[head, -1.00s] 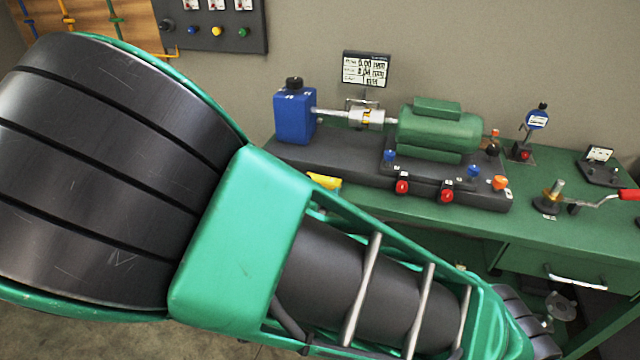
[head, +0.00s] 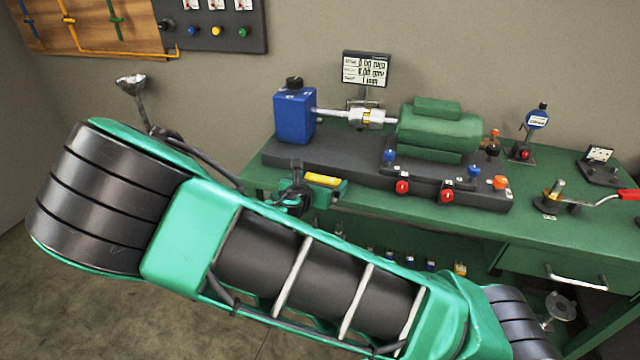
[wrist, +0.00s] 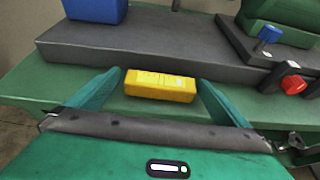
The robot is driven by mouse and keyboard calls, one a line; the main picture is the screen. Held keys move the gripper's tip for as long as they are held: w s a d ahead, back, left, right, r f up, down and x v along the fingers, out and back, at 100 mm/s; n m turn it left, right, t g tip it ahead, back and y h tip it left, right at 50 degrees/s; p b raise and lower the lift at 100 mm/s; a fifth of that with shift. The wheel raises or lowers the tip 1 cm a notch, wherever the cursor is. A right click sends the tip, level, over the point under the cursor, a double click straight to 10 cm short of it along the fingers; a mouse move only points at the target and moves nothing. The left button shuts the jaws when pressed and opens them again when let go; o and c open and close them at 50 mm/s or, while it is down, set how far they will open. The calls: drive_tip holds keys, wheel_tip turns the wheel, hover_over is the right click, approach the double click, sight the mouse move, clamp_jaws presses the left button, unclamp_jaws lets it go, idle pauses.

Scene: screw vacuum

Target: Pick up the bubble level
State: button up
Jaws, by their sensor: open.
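The bubble level is a small yellow block (head: 323,180) on the green table, just in front of the dark grey machine base. In the wrist view the yellow level (wrist: 160,85) lies between the two green fingers of my gripper (wrist: 152,88), with a gap on the left and a smaller one on the right. My gripper (head: 318,188) is open around it in the head view, at the table's left front part. I cannot tell from the frames how far the fingertips reach down beside the level.
Behind the level is the dark base (head: 350,165) carrying a blue box (head: 294,117) and a green motor (head: 438,132). Red and blue knobs (head: 402,187) stick out to the right. A crank with a red handle (head: 628,195) stands at the far right of the green table (head: 420,215).

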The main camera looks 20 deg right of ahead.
drive_tip(key=c, duration=1)
drive_tip(key=shift+r, duration=0.1)
